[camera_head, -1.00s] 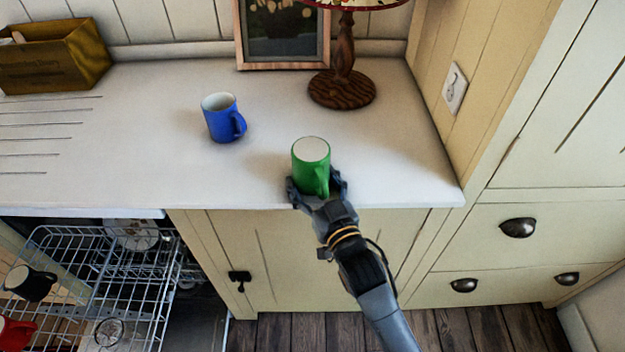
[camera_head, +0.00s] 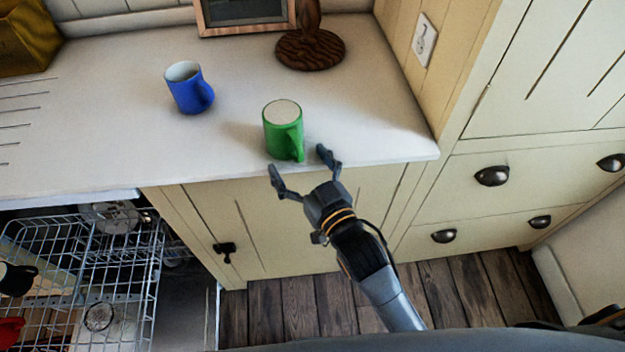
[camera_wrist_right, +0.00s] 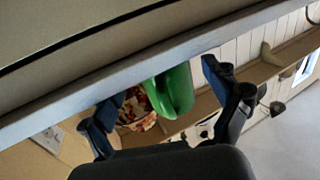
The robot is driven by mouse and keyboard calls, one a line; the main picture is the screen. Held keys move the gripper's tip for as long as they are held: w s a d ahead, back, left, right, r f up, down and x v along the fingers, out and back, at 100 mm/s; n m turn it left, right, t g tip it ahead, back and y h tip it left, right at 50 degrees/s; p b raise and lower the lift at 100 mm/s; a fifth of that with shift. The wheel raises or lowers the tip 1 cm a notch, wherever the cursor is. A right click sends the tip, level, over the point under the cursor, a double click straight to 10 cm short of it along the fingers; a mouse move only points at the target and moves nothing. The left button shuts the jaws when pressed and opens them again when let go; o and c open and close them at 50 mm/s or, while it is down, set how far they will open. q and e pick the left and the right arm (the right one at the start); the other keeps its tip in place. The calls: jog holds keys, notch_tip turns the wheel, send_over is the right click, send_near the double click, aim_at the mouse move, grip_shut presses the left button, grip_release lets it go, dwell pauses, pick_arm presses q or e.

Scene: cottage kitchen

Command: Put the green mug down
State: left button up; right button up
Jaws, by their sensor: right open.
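The green mug (camera_head: 282,134) stands upright on the white countertop (camera_head: 365,120), close to its front edge, with its handle toward me. My right gripper (camera_head: 302,161) is open and empty, just in front of the mug and apart from it, its fingers at the counter edge. In the right wrist view the green mug (camera_wrist_right: 176,90) shows between the open fingers of my right gripper (camera_wrist_right: 158,95), partly hidden by the counter edge. My left gripper does not show.
A blue mug (camera_head: 188,88) stands to the left on the counter. A wooden lamp base (camera_head: 310,50) and a picture frame (camera_head: 243,28) are behind. An open dishwasher rack (camera_head: 85,275) with several dishes is at lower left. The counter right of the green mug is clear.

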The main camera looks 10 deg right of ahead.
jog(key=v, duration=0.6)
jog(key=shift+s, duration=0.35)
jog(key=shift+d, duration=0.15)
notch_tip(320, 180, down, 18)
jog(key=d+g+h, duration=0.2)
jog(key=g, duration=0.2)
jog(key=s+d+f+g+h, duration=0.1)
jog(key=s+d+f+g, duration=0.3)
jog(key=f, duration=0.7)
jog(key=s+d+f+g+h, duration=0.1)
jog(key=s+d+f, duration=0.3)
jog(key=f, duration=0.8)
jog(key=s+d+f+g+h, duration=0.1)
jog(key=s+d+f+g, duration=0.1)
jog(key=s+f, duration=0.3)
jog(key=s+d+f+m+g, duration=0.1)
jog(key=s+f, duration=0.4)
jog(key=s, duration=0.7)
jog(key=s+d+f+m+g+h, duration=0.1)
jog(key=s+d+f+g, duration=0.2)
jog(key=s, duration=0.6)
notch_tip(320, 180, down, 3)
jog(key=d, duration=0.2)
jog(key=shift+d+g+h, duration=0.3)
jog(key=shift+o, duration=0.4)
jog(key=shift+r, duration=0.1)
